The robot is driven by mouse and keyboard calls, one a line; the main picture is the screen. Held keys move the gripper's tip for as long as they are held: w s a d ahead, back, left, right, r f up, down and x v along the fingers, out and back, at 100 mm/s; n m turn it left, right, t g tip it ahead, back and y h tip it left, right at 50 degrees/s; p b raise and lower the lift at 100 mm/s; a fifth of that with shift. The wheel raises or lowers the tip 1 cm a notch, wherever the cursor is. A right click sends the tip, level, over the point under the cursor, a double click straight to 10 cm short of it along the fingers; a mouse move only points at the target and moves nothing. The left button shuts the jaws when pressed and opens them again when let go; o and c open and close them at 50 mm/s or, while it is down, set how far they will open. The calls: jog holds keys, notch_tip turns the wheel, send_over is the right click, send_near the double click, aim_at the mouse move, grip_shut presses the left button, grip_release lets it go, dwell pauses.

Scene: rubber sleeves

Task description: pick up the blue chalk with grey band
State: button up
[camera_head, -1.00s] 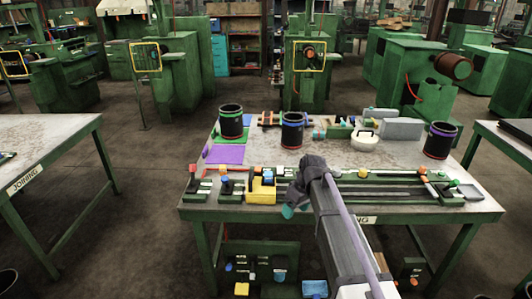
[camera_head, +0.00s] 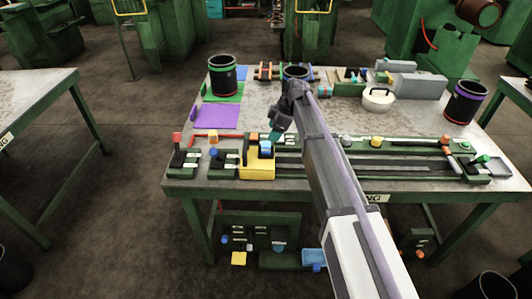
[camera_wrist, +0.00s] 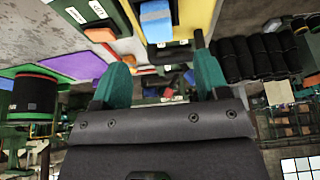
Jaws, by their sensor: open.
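My gripper (camera_head: 275,135) is above the table, behind and slightly right of the yellow holder (camera_head: 258,168) in the head view. In the wrist view its teal fingers (camera_wrist: 163,85) are apart with nothing held between them. No other piece is clearly the blue chalk.
Black cylinders (camera_head: 222,76) (camera_head: 464,102) stand on the table, and another is partly hidden behind my gripper. A purple mat (camera_head: 216,116) lies at left. Racks with small coloured pieces line the front edge. A white round container (camera_head: 378,99) and grey boxes (camera_head: 419,87) stand at back right.

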aim_at(266, 144)
jog(key=b+x, duration=0.1)
jog(key=x, duration=0.2)
jog(key=shift+d, duration=0.2)
jog(key=shift+w+a, duration=0.1)
jog(key=shift+a, duration=0.1)
jog(key=b+x, duration=0.5)
jog(key=shift+f, duration=0.3)
jog(key=shift+r, duration=0.3)
jog(key=c, duration=1)
jog(key=shift+c, duration=0.2)
notch_tip(266, 144, up, 10)
jog(key=p, duration=1)
